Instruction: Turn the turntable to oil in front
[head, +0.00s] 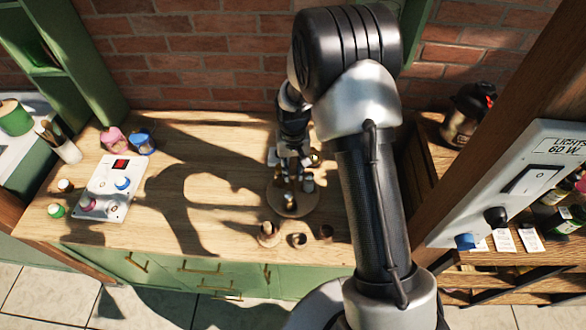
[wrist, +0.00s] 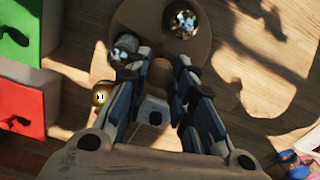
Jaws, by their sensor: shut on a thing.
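The turntable (head: 274,198), a round wooden disc, sits on the wooden counter and carries several small containers. A jar with a dark and gold top (head: 290,202) stands at its front edge in the head view. My gripper (head: 292,158) reaches down over the disc's middle. In the wrist view my gripper (wrist: 160,72) is closed in at the centre of the turntable (wrist: 222,38); the held part is mostly hidden. A shiny round-topped container (wrist: 184,20), a grey-lidded jar (wrist: 124,46) and a white box (wrist: 154,110) stand around the fingers. I cannot tell which container is the oil.
Small wooden cups (head: 299,240) stand just in front of the disc. A white control panel (head: 112,188), pink and blue items (head: 142,141) and small jars (head: 56,210) lie at the left. The counter's middle left is clear. A brick wall (head: 190,55) stands behind.

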